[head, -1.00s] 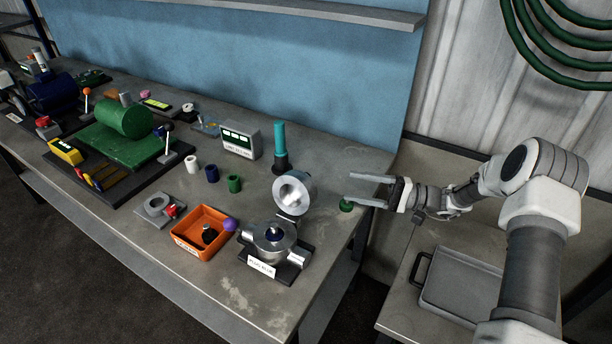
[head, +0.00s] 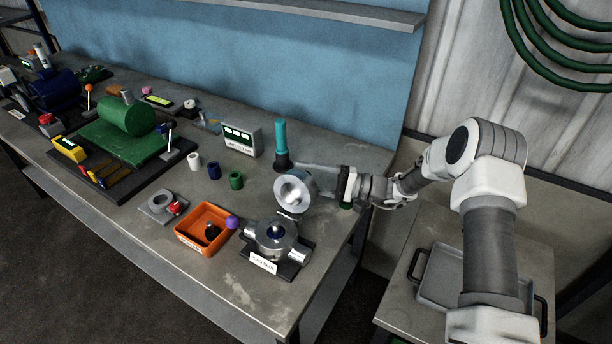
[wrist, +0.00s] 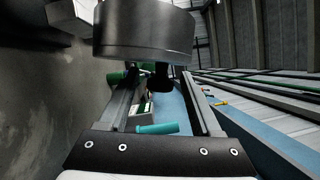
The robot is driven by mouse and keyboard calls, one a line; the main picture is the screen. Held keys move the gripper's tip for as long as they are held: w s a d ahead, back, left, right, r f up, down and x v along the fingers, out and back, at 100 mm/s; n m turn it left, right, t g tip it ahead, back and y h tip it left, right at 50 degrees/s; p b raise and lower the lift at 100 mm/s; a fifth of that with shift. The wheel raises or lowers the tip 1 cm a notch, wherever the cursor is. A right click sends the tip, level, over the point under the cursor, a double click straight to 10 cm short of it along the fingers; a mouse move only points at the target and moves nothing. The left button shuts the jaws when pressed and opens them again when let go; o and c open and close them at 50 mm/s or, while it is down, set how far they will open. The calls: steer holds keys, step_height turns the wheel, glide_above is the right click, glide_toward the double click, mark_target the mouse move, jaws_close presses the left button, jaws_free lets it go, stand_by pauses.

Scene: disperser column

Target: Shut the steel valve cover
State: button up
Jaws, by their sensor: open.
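The steel valve cover (head: 293,191) is a round silver cup-shaped lid standing open on edge, its hollow side facing the camera. It stands behind the steel valve body (head: 272,236), which sits on a dark base with a white label, a dark blue piece in its open top. My gripper (head: 310,180) is open, just right of the cover, fingers pointing left. One finger passes behind the cover's upper edge; the other is partly hidden, and contact cannot be told. In the wrist view, a large dark round body, apparently the cover (wrist: 145,35), lies across the fingertips (wrist: 160,80).
A teal bottle (head: 280,143) stands close behind the cover and also shows in the wrist view (wrist: 157,128). An orange bin (head: 205,229) with a purple ball (head: 232,222) beside it stands left of the valve. A labelled grey box (head: 242,138) stands farther back.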

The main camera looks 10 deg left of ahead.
jaws_close()
stand_by(1.3)
